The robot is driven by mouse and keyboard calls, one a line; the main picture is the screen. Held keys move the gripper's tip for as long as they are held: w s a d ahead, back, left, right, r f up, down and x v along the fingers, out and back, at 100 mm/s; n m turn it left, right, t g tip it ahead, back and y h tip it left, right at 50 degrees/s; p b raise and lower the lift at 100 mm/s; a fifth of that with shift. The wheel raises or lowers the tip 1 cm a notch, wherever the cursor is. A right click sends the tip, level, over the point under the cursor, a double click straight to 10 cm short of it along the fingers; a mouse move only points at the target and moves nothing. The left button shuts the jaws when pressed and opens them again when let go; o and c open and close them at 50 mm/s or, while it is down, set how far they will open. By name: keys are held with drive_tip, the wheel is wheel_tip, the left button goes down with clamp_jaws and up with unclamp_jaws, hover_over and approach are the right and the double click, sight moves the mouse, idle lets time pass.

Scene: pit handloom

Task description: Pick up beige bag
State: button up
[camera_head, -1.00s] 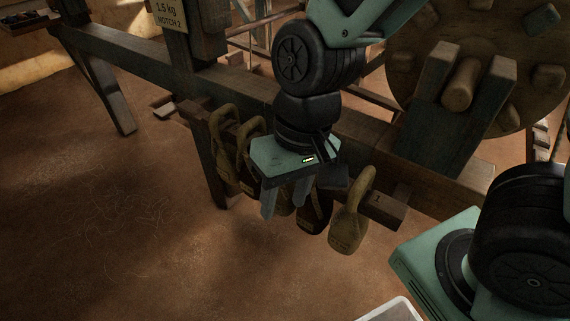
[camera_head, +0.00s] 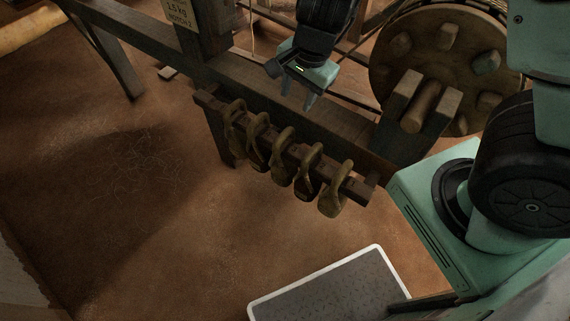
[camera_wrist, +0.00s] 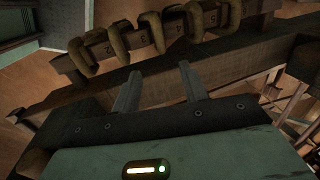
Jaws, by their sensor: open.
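Several loop-handled bags hang in a row from a wooden peg rail. The rightmost one in the head view, a tan-beige bag (camera_head: 331,203), looks lightest; the others look olive to brown, and exact colours are hard to tell in this light. Its handle seems to be the leftmost loop (camera_wrist: 76,56) in the wrist view, where the bag bodies are mostly hidden. My gripper (camera_head: 298,97) is open and empty, pointing down above the beam behind the rail, apart from all bags. Its two fingers also show in the wrist view (camera_wrist: 160,68), with the rail beyond the tips.
The rail (camera_head: 208,99) carries numbers. A thick loom beam (camera_head: 345,128) runs behind it, with a large pegged wheel (camera_head: 397,47) at the right. A grey tray with a white rim (camera_head: 258,306) is at the bottom.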

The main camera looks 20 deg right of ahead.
sight(285, 131)
drive_tip(key=w+f+b, duration=0.1)
drive_tip(key=f+b, duration=0.2)
drive_tip(key=f, duration=0.2)
drive_tip(key=a+f+b, duration=0.1)
drive_tip(key=f+b, duration=0.2)
drive_tip(key=f, duration=0.2)
drive_tip(key=w+f+b, duration=0.1)
drive_tip(key=f+b, duration=0.2)
drive_tip(key=f, duration=0.3)
drive_tip(key=shift+w+a+b, duration=0.35)
drive_tip(key=shift+a, duration=0.05)
clamp_jaws()
idle(0.6)
